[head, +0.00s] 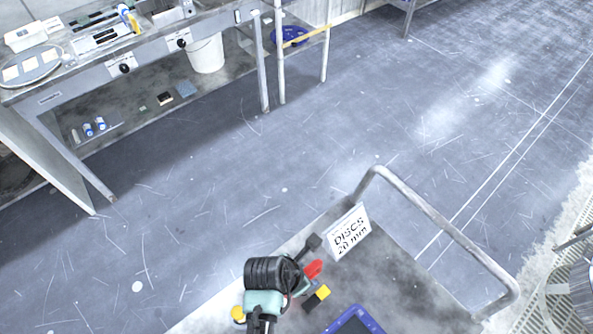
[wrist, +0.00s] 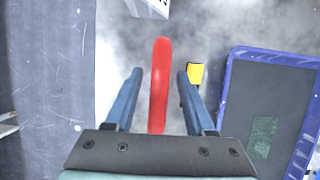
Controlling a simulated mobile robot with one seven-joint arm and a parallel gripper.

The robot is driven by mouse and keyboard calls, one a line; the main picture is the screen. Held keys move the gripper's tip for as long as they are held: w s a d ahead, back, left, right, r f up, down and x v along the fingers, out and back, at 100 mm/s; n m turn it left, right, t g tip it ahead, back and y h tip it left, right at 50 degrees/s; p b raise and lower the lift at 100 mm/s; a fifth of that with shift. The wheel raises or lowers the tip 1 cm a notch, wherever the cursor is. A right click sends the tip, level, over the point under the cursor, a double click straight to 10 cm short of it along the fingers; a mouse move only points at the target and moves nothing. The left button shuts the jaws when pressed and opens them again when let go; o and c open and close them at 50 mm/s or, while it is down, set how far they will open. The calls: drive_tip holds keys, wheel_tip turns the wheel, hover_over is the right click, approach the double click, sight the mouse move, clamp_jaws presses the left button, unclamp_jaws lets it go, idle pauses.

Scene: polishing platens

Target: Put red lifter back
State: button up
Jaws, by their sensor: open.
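The red lifter (wrist: 160,85) shows in the wrist view as a long rounded red piece standing out between the two fingers of my gripper (wrist: 158,85). The fingers are open, with a gap visible on each side of it. In the head view the red lifter (head: 313,269) shows beside my gripper (head: 304,281), over the grey cart top (head: 410,285). My arm hides part of it there.
A sign reading "DISCS 20 mm" (head: 348,231) stands near the cart's far edge. A blue-rimmed tray (wrist: 228,100) lies right of my gripper. A yellow and black item (wrist: 195,74) is close to the right finger. A metal rail (head: 440,222) borders the cart. A workbench (head: 100,62) stands at back left.

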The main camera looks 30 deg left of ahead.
drive_tip(key=v, duration=1)
drive_tip(key=shift+s+r, duration=0.1)
drive_tip(key=shift+r, duration=0.2)
